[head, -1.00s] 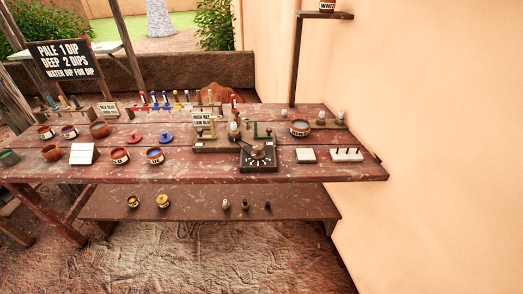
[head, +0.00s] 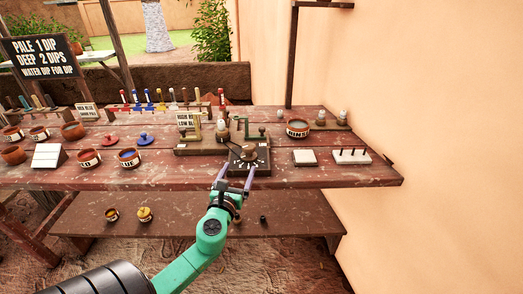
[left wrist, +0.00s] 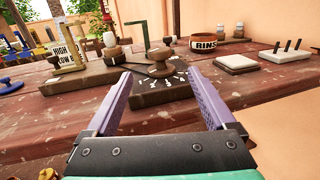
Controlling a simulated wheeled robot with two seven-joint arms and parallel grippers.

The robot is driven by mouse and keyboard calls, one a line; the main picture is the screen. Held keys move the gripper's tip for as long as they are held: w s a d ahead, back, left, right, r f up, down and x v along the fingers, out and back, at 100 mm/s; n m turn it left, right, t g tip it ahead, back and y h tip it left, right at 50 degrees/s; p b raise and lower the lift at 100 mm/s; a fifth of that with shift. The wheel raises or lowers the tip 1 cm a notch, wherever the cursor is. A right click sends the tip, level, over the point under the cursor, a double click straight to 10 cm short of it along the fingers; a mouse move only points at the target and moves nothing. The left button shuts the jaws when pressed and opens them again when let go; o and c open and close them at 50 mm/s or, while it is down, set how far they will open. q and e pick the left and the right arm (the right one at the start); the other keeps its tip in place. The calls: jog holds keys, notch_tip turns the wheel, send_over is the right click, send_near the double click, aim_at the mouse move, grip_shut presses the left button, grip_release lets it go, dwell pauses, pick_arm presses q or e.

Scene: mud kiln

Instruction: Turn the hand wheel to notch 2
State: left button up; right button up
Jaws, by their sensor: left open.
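The hand wheel (head: 248,153) is a brown knob on a dark square base (head: 249,168) with white notch marks, near the front edge of the table. It also shows in the left wrist view (left wrist: 158,67), with the marked base (left wrist: 160,90) under it. My left gripper (head: 235,184) is open and empty in front of the base. In the left wrist view its two purple fingers (left wrist: 164,88) point toward the wheel, one to each side, and do not touch it. Which notch the wheel stands at is too small to tell. My right gripper is not in view.
A wall bounds the right side.

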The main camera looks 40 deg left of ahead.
aim_at(250, 152)
pick_arm(q)
jog(key=x, duration=1.2)
jog(key=shift+w+a+f, duration=0.1)
jog(key=shift+w+a, duration=0.05)
jog(key=shift+w, duration=0.05)
jog(key=c, duration=1.4)
jog(key=shift+n+g+y, duration=0.3)
jog(key=shift+n+y, duration=0.2)
jog(key=shift+n+g+y+p, duration=0.7)
jog(key=shift+n+y, duration=0.2)
jog(key=shift+y, duration=0.3)
jog(key=shift+n+g+y, duration=0.6)
jog(key=shift+g+y, duration=0.1)
jog(key=shift+y, duration=0.2)
jog(key=shift+n+g+y, duration=0.9)
jog(key=shift+g, duration=0.2)
jog(key=o, duration=1.4)
